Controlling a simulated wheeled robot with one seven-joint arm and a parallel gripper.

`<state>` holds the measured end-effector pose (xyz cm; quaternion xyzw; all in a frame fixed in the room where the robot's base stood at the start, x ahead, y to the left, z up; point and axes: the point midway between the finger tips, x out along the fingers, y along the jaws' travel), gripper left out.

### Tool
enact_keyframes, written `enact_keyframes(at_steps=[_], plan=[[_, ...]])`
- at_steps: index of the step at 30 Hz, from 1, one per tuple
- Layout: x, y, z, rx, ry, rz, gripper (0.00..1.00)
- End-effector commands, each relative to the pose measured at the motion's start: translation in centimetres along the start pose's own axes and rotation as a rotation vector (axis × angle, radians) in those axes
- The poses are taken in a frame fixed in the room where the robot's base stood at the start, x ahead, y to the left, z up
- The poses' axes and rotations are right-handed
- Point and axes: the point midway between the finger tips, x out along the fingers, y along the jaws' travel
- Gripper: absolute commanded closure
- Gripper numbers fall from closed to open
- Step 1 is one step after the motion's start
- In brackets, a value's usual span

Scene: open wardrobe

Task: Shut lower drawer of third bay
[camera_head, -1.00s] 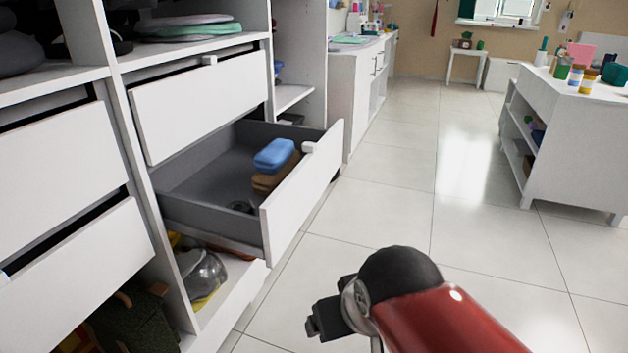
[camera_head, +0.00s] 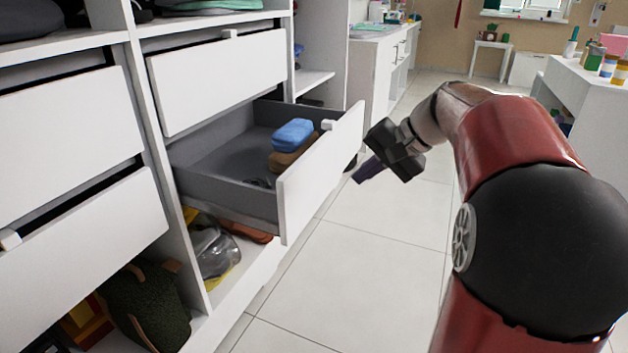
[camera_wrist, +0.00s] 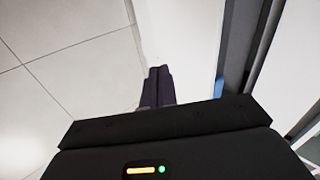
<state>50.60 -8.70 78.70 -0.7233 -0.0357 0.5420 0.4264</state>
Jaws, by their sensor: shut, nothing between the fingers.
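The lower drawer (camera_head: 222,175) is pulled well out below a white upper drawer. Its white front (camera_head: 318,170) faces my gripper and carries a small knob (camera_head: 328,125) at the top edge. A blue case (camera_head: 292,133) lies on a brown one (camera_head: 290,158) inside it. My gripper (camera_head: 358,179) is shut and empty, just outside the drawer front, close to its right part. In the wrist view the closed fingers (camera_wrist: 160,75) point at the white drawer front (camera_wrist: 190,40); I cannot tell whether they touch it.
The upper drawer (camera_head: 218,80) above stands slightly open. Two drawers (camera_head: 65,140) at the left are nearly shut. A white counter (camera_head: 590,95) stands at the right. The tiled floor (camera_head: 385,270) is clear.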

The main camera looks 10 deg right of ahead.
Motion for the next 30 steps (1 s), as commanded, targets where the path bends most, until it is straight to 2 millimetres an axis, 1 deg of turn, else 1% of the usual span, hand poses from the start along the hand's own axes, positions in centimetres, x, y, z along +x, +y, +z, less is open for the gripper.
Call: enact_keyframes(at_steps=[1,3,6,10,13,24,27,30], plan=[[0.1,0.7,-1.8,0.029,-0.002,-0.033,1.0],[-0.1,0.9,-3.4,0.05,-0.002,-0.071,1.0],[-0.2,1.0,-4.5,0.065,-0.003,-0.101,1.0],[0.5,0.9,-4.7,0.068,-0.007,-0.109,1.0],[1.9,0.8,-4.7,0.067,-0.008,-0.108,1.0],[9.7,-0.1,-4.6,0.067,-0.009,-0.105,1.0],[10.7,-1.4,-4.7,0.064,-0.006,-0.106,1.0],[11.5,-2.3,-4.8,0.065,-0.005,-0.105,1.0]])
